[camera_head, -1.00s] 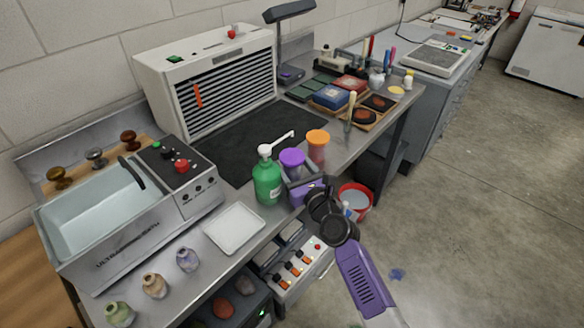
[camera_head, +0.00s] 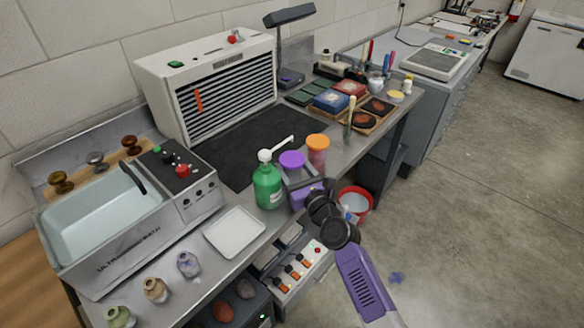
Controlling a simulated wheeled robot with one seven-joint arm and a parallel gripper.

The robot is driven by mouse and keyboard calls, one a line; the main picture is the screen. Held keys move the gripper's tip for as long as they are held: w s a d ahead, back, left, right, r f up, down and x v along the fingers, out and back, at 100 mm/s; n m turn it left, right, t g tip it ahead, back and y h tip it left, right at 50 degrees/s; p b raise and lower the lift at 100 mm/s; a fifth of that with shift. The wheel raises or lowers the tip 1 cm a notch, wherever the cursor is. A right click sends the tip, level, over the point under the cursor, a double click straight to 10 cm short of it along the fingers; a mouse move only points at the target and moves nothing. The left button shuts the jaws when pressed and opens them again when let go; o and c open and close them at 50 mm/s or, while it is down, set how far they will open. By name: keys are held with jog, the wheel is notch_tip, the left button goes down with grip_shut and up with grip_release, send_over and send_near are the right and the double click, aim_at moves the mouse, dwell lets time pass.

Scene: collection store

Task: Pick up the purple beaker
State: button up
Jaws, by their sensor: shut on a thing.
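The purple beaker (camera_head: 291,161) stands upright at the front of the bench, its purple top clearly visible. It is between the green pump bottle (camera_head: 267,184) and an orange-topped container (camera_head: 317,150). My gripper (camera_head: 293,180) reaches in from the front right, below the purple top. Its jaws are shut on the purple beaker. The gripper body hides the lower part of the beaker, so I cannot tell whether its base touches the bench.
A white tray (camera_head: 234,232) lies left of the pump bottle. Small vases (camera_head: 155,289) line the front edge. An ultrasonic bath (camera_head: 105,222) stands at left, a slatted extraction unit (camera_head: 215,85) behind. A red bucket (camera_head: 356,201) is below. The floor at right is open.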

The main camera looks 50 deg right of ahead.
aim_at(292, 159)
jog(key=shift+r+p, duration=1.2)
jog(key=shift+r, duration=0.4)
jog(key=b+v, duration=0.4)
jog(key=v, duration=1.3)
jog(key=shift+s+f, duration=0.2)
jog(key=shift+s, duration=0.15)
jog(key=shift+s+a+r, duration=0.1)
